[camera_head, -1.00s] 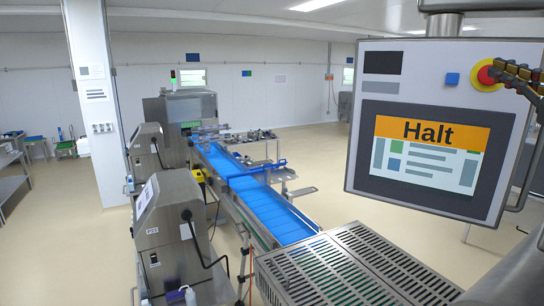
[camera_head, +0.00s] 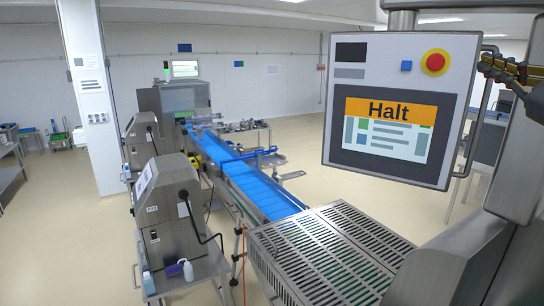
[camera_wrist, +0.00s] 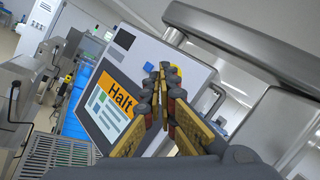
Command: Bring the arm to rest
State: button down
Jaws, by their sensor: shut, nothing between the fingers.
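My gripper (camera_head: 490,66) shows at the right edge of the head view, beside the control panel (camera_head: 349,178) and to the right of its red emergency stop button (camera_head: 435,62). The panel's screen (camera_head: 392,133) reads "Halt" on an orange band. In the wrist view my gripper (camera_wrist: 164,70) has its fingers together, with nothing between them. The panel (camera_wrist: 172,52) lies behind the fingers there, tilted in the picture. Much of my arm is outside the head view.
A steel support arm (camera_head: 525,150) stands close by my gripper on the right. A perforated steel grate (camera_head: 315,250) lies below the panel. A blue conveyor (camera_head: 240,175) runs back to the machine (camera_head: 150,100). Open floor (camera_head: 60,240) lies at left.

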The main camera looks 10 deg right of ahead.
jog(key=s+a+f+n+g+b, duration=0.1)
jog(key=a+f+n+g, duration=0.15)
jog(key=f, duration=0.85)
jog(key=s+a+f+n+g+b, duration=0.1)
jog(key=f+n+g, duration=0.3)
jog(key=f, duration=0.7)
jog(key=s+a+f+n+g+b, duration=0.1)
jog(key=a+f+n+g, duration=0.15)
jog(key=f, duration=0.85)
jog(key=s+a+f+n+g+b, duration=0.2)
jog(key=s+a+f+n+b, duration=0.3)
jog(key=f, duration=0.9)
jog(key=s+a+f+n+g+b, duration=0.2)
jog(key=s+a+f+n+b, duration=0.4)
jog(key=f, duration=0.8)
jog(key=s+a+f+n+g+h+b, duration=0.1)
jog(key=s+a+f+n+b, duration=0.5)
jog(key=a+f, duration=0.7)
jog(key=f+n+g+b, duration=0.1)
jog(key=n+b, duration=0.1)
jog(key=b, duration=0.2)
jog(key=shift+a+f, duration=0.15)
jog(key=shift+f, duration=0.05)
